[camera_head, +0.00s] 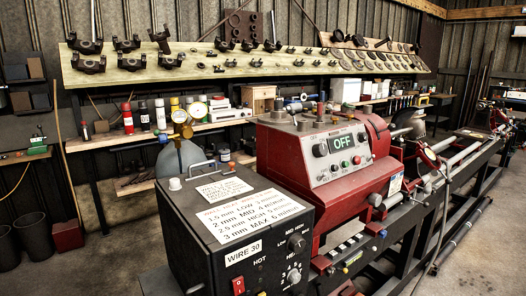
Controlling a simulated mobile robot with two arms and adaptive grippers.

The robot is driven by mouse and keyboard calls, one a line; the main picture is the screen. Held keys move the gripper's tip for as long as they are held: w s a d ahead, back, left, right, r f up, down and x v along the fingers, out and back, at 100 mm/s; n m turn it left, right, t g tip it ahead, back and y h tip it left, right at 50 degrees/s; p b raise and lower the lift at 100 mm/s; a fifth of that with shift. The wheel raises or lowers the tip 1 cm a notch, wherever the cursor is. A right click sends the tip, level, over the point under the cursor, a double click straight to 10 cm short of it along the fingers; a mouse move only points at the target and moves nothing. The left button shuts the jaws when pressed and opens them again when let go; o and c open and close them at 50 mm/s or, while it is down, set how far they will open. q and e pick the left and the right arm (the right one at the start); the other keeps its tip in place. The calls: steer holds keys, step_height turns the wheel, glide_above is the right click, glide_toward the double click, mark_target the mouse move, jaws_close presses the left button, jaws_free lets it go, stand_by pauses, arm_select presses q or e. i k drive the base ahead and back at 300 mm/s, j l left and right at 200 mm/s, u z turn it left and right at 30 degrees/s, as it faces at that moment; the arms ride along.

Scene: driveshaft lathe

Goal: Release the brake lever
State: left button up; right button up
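A red driveshaft lathe (290,150) stands right of centre in the head view. Its grey control panel (318,172) has knobs, buttons and a display (344,140) reading OFF. A chuck area (408,125) and red tooling (425,158) sit on the lathe's right side, with long rails running to the far right. I cannot pick out the brake lever with certainty among these parts. Neither of my grippers is in view.
A black welder box (180,225) marked WIRE 30 stands close in front, left of the lathe. Behind are a shelf (130,135) with spray cans and a sloped wooden board (130,74) of metal parts. Dark bins (35,235) stand at left. Bare floor lies between.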

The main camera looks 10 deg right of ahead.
mark_target(391, 127)
steer(key=i+l, duration=0.1)
steer(key=l, duration=0.8)
steer(key=i+l, duration=0.15)
steer(key=l, duration=0.35)
steer(key=i+l, duration=0.1)
steer(key=l, duration=0.8)
steer(key=i+l+z, duration=0.1)
steer(key=l, duration=0.35)
steer(key=i+l, duration=0.15)
steer(key=l, duration=0.35)
steer(key=i+l, duration=0.1)
steer(key=l, duration=0.35)
